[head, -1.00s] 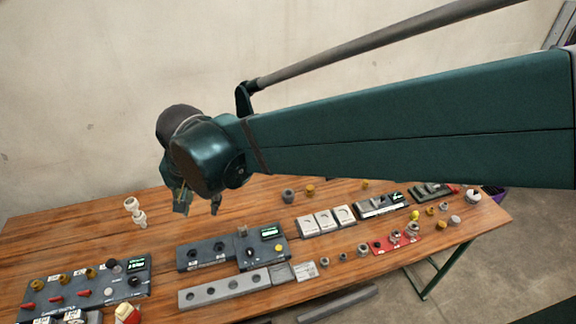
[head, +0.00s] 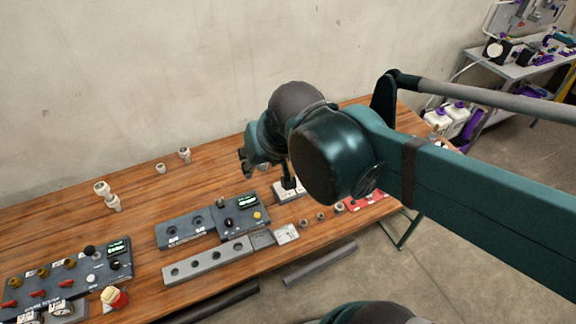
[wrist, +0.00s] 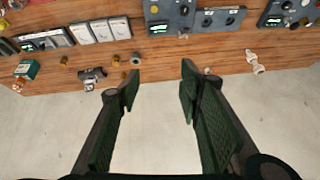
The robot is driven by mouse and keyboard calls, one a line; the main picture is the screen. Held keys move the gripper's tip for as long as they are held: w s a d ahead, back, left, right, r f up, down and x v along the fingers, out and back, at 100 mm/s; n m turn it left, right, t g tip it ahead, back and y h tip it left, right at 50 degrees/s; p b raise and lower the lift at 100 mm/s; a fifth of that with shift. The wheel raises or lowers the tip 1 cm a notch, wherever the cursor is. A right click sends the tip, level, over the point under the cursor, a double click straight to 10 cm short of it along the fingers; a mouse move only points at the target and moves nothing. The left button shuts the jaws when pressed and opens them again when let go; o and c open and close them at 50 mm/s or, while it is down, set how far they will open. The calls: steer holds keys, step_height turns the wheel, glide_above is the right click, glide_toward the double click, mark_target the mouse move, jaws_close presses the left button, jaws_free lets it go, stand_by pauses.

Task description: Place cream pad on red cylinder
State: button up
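A red cylinder-like piece (head: 120,299) stands near the front left table edge in the head view. A cream piece (head: 108,294) is against its upper left side; I cannot tell whether it is fixed there or only touching. Neither can be made out in the wrist view. My gripper (wrist: 158,82) is open in the wrist view, with two dark green fingers wide apart and nothing between them. Pale wall or floor shows behind the fingers, and the table lies past their tips. In the head view my gripper is partly hidden by my wrist, above the table's back middle.
A dark control panel (head: 128,267) lies beside the red piece, with a gauge box (head: 62,311) in front. Another panel (head: 240,221) and a grey holed bar (head: 205,264) lie mid-table. Cream fittings (head: 113,204) stand behind. Bare wood (head: 60,215) is free at the back left.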

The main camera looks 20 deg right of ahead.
steer(key=s+d+n+t, duration=0.1)
steer(key=s+d, duration=0.2)
steer(key=d, duration=0.2)
steer(key=shift+s+d+f+h, duration=0.25)
steer(key=shift+s+f+h, duration=0.05)
steer(key=shift+s+f, duration=0.05)
step_height(320, 180, down, 4)
steer(key=b, duration=0.4)
stand_by(1.3)
